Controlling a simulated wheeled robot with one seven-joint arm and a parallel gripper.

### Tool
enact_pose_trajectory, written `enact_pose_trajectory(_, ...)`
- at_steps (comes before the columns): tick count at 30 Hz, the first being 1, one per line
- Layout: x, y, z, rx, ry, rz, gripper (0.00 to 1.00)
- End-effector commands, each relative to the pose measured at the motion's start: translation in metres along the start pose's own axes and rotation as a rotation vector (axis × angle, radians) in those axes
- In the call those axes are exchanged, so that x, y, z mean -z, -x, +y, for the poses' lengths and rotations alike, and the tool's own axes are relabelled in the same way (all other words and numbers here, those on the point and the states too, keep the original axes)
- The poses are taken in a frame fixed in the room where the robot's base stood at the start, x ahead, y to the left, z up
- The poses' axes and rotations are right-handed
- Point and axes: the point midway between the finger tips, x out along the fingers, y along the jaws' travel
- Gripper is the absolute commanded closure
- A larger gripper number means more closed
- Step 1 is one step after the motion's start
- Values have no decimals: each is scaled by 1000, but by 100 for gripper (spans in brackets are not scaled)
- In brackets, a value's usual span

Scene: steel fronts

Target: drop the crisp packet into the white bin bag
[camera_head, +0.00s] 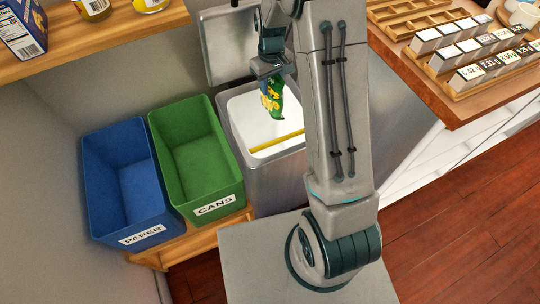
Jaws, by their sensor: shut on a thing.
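The crisp packet (272,98) is green and yellow and hangs upright from my gripper (266,73). My gripper is shut on its upper end. In the picture the packet is in front of the white bin bag (244,112), which lines the open grey metal bin (239,149). I cannot tell whether the packet's lower end is above the rim or just inside it. A yellow strip (277,143) crosses the near side of the bag. My arm hides the right side of the bin.
Left of the bin, a green CANS box (208,196) and a blue PAPER box (137,226) stand empty on a wooden stand. The bin's lid (222,50) is raised behind it. A wooden shelf (120,38) is above left. A counter with trays (471,92) is at right.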

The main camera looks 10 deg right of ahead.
Motion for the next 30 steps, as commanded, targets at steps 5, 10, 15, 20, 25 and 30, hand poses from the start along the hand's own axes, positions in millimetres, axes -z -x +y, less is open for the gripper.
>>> enact_pose_trajectory(5, 1, -7, 0, 0, 5, 0, 100)
enact_pose_trajectory(10, 0, -22, 0, 0, 4, -1, 100)
enact_pose_trajectory(15, 0, -43, 0, 0, 4, 0, 100)
enact_pose_trajectory(20, 0, -59, 1, 0, 3, 0, 100)
enact_pose_trajectory(25, 0, -63, 1, 0, 3, 0, 100)
enact_pose_trajectory(30, 0, -62, 1, 0, 3, 0, 100)
